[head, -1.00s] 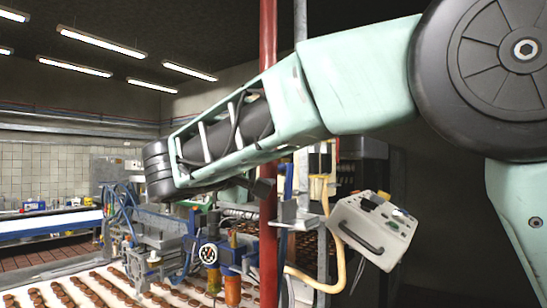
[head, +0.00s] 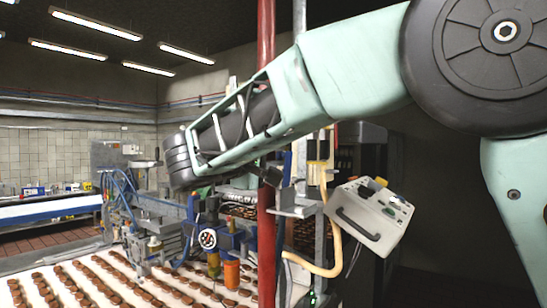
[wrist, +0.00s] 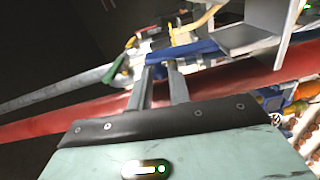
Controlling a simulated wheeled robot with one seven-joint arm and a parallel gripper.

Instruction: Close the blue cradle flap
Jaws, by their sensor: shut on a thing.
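In the wrist view, a blue bar-like part (wrist: 190,50), which looks like the blue cradle flap, lies across the tips of my gripper (wrist: 160,68). The two grey fingers are shut on it near its left end. A pale metal bracket (wrist: 262,22) stands just right of the blue part. In the head view, a small upright blue piece (head: 287,165) shows beside a grey bracket (head: 296,205) on the post. My arm covers much of this spot, and my gripper is not clear there. I cannot tell how far the flap is closed.
A red vertical pipe (head: 266,235) stands close to my arm; it crosses the wrist view too (wrist: 215,88). A beige control box (head: 370,215) with a yellow hose (head: 336,240) hangs at right. A conveyor (head: 60,265) with rows of brown cookies fills the lower left.

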